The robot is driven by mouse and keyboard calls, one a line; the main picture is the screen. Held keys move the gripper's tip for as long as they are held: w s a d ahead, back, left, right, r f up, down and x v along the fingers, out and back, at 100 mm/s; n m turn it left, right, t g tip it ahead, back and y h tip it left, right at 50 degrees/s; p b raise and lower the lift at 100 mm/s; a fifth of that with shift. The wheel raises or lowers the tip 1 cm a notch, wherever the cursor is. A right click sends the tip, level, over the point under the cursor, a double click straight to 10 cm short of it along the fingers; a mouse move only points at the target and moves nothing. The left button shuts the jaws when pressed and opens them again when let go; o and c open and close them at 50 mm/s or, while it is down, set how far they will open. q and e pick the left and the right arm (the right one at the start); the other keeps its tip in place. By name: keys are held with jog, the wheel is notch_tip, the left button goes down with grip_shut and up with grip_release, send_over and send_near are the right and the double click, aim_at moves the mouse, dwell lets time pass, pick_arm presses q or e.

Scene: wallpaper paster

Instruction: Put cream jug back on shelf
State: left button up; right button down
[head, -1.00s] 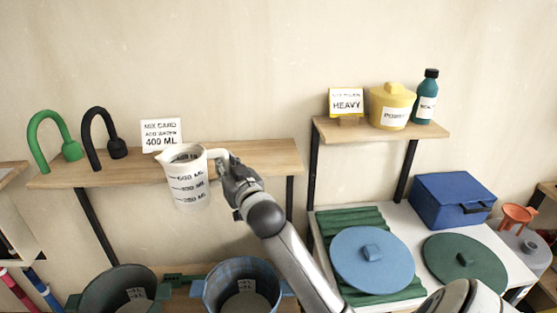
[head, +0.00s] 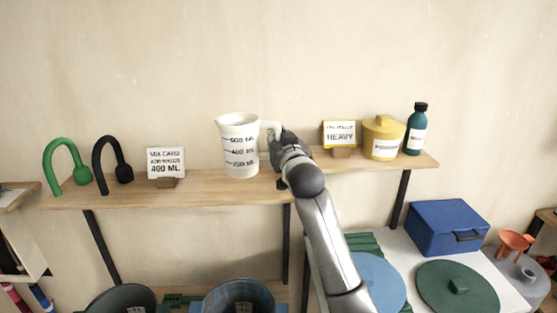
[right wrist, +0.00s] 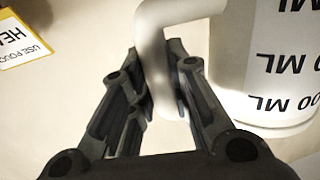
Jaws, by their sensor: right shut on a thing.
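The cream jug (head: 237,150) is a white measuring jug with black ML marks. It is upright at the right part of the left wooden shelf (head: 225,192). Its base appears at the shelf top, but I cannot tell whether it touches or hovers just above. My right gripper (head: 277,143) is at the jug's right side, shut on its handle. In the right wrist view the gripper (right wrist: 157,65) has the handle (right wrist: 152,45) between its fingers, with the jug body (right wrist: 275,70) to the right. My left gripper is not in view.
Left of the jug stand a mix card (head: 166,162), a black hook-shaped tool (head: 108,160) and a green one (head: 62,165). Right of my arm are a yellow sign (head: 339,133), a yellow container (head: 382,138) and a teal bottle (head: 416,130). Buckets (head: 240,298) stand below.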

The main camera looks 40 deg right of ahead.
jog(key=w+d+f+p, duration=0.1)
jog(key=f, duration=0.2)
jog(key=w+d+f+p, duration=0.1)
jog(key=w+d+f, duration=0.1)
jog(key=f, duration=0.1)
jog(key=w+d+f+p, duration=0.1)
jog(key=w+d+f, duration=0.1)
jog(key=f, duration=0.2)
jog(key=shift+p, duration=0.35)
jog(key=shift+f, duration=0.1)
jog(key=c, duration=1.4)
grip_release()
jog(key=shift+o, duration=0.2)
